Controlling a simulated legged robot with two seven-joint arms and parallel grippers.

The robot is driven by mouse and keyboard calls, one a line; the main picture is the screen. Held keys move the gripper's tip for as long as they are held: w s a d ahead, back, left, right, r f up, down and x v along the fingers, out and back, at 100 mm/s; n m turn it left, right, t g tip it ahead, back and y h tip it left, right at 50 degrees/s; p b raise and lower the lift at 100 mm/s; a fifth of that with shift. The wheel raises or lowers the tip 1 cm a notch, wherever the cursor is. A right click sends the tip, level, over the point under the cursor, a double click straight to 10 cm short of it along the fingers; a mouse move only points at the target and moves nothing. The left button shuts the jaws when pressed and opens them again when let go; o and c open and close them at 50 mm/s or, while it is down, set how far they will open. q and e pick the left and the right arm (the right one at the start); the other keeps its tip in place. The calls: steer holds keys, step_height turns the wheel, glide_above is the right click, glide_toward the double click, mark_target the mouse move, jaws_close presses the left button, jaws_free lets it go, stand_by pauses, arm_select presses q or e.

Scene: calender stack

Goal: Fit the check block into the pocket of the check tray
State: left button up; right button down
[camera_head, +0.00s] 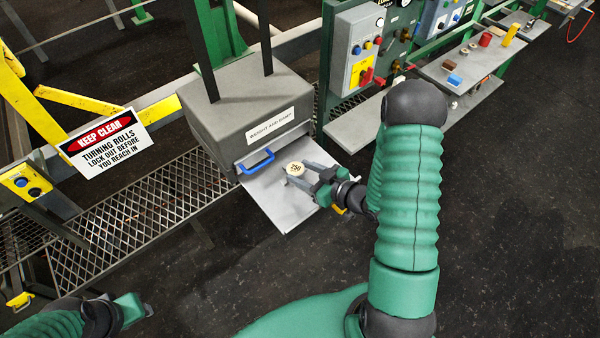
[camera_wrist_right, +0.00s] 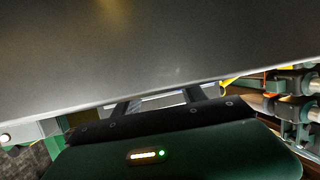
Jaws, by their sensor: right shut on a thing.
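The check block appears as a small piece with a round cream label marked 250 (camera_head: 295,168); my right gripper (camera_head: 308,179) is shut on it. The gripper's fingers hide much of its body. It is over the light grey plate, which I take as the check tray (camera_head: 280,204), below the box marked WEIGHT AND DAMP. I cannot tell whether block and plate touch. The pocket is not clearly visible. The right wrist view shows the fingers (camera_wrist_right: 157,103) partly behind a large grey surface; the block cannot be made out there. My left gripper (camera_head: 130,310) is at the lower left, its fingers unclear.
A blue handle (camera_head: 255,162) is at the box's front, left of the block. The grey box (camera_head: 240,110) overhangs the plate's back. A mesh walkway (camera_head: 150,215) lies left. A shelf (camera_head: 460,70) with small coloured items stands at upper right. Dark floor is open in front.

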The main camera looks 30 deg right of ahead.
steer(key=shift+d, duration=0.3)
steer(key=shift+a+r, duration=0.2)
steer(key=shift+a, duration=0.4)
steer(key=shift+w+d+f, duration=0.1)
steer(key=shift+d+f, duration=0.1)
steer(key=shift+d, duration=0.35)
steer(key=shift+a, duration=0.4)
steer(key=shift+a+f+b, duration=0.1)
steer(key=shift+b, duration=0.2)
steer(key=shift+d+f+b, duration=0.25)
steer(key=shift+f+b, duration=0.15)
steer(key=shift+f, duration=0.1)
arm_select(q)
steer(key=shift+a+f, duration=0.35)
steer(key=shift+f, duration=0.5)
arm_select(e)
steer(key=shift+f, duration=0.2)
arm_select(q)
steer(key=shift+a, duration=0.1)
arm_select(e)
steer(key=c, duration=0.6)
jaws_free()
steer(key=shift+a+r, duration=0.1)
